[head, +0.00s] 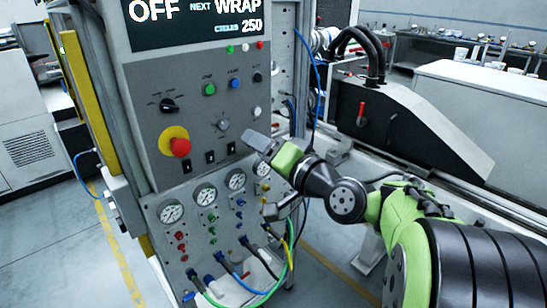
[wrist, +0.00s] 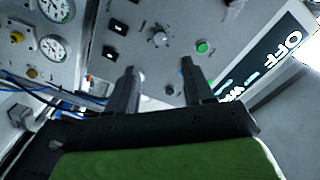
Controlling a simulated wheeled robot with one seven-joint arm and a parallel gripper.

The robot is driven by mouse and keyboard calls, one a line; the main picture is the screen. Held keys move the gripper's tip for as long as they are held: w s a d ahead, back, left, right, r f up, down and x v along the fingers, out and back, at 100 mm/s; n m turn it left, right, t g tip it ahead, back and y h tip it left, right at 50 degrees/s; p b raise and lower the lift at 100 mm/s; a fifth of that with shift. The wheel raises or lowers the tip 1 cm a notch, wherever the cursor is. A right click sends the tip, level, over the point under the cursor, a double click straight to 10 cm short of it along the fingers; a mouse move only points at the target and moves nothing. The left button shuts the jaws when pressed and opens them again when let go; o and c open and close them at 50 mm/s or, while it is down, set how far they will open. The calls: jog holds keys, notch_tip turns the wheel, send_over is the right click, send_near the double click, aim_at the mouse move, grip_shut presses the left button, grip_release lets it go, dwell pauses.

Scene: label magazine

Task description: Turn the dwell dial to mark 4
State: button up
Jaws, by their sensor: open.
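A small grey dial (head: 222,124) with marks around it sits on the grey control panel, right of the yellow-ringed red button; I take it for the dwell dial. The dial also shows in the wrist view (wrist: 159,38), beyond my fingertips and roughly between their lines. Its pointer and mark numbers are too small to read. My gripper (head: 260,143) is in front of the panel, right of and a little below the dial. In the wrist view my gripper (wrist: 159,67) is open, with nothing between its two fingers, and apart from the dial.
A red stop button (head: 180,147), a black selector knob (head: 168,105), a green button (head: 209,89) and a blue button (head: 235,84) share the panel. Two black switches (head: 210,157) sit below the dial. Gauges (head: 171,211) and coloured hoses (head: 235,282) are lower down.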

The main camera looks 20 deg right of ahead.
jog(key=v, duration=0.4)
jog(key=shift+s, duration=0.1)
jog(key=s+a+f+n+g+h+p, duration=0.2)
jog(key=s+a+f+n+g+p, duration=0.2)
jog(key=s+a+n+g+p, duration=0.4)
jog(key=s+d+g+h+p, duration=0.1)
jog(key=s, duration=0.5)
jog(key=s+d+f+m+g+h, duration=0.1)
jog(key=s+d+g+h, duration=0.1)
jog(key=s, duration=0.4)
jog(key=shift+s+f+g+h+p, duration=0.25)
jog(key=shift+f+g+h+p, duration=0.05)
jog(key=shift+f+p, duration=0.1)
jog(key=shift+r, duration=0.1)
dwell(0.5)
